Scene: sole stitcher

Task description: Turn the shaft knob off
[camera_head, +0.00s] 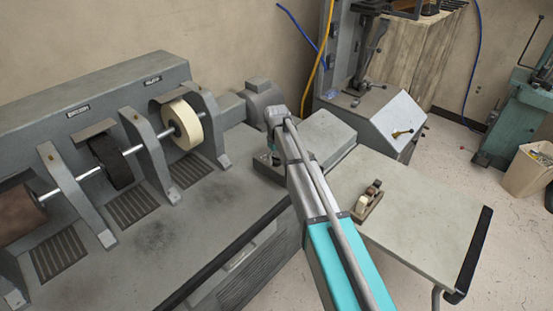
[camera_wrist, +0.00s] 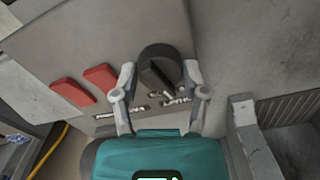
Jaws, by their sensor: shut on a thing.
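The shaft knob (camera_wrist: 158,75), dark and round with a raised bar across its face, is on a grey panel (camera_wrist: 110,45) in the wrist view. Its bar is tilted a little. My gripper (camera_wrist: 160,72) has a finger on either side of the knob and is shut on it. Small labels sit below the knob, partly covered by the fingers and too blurred to read. In the head view my gripper (camera_head: 272,157) is at the grey control box (camera_head: 325,133), and my arm hides the knob.
Two red switches (camera_wrist: 87,85) are left of the knob. A machine with a cream wheel (camera_head: 182,125) and a black wheel (camera_head: 112,162) on a shaft stands at left. A small wooden-based object (camera_head: 367,202) rests on the side table (camera_head: 430,215).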

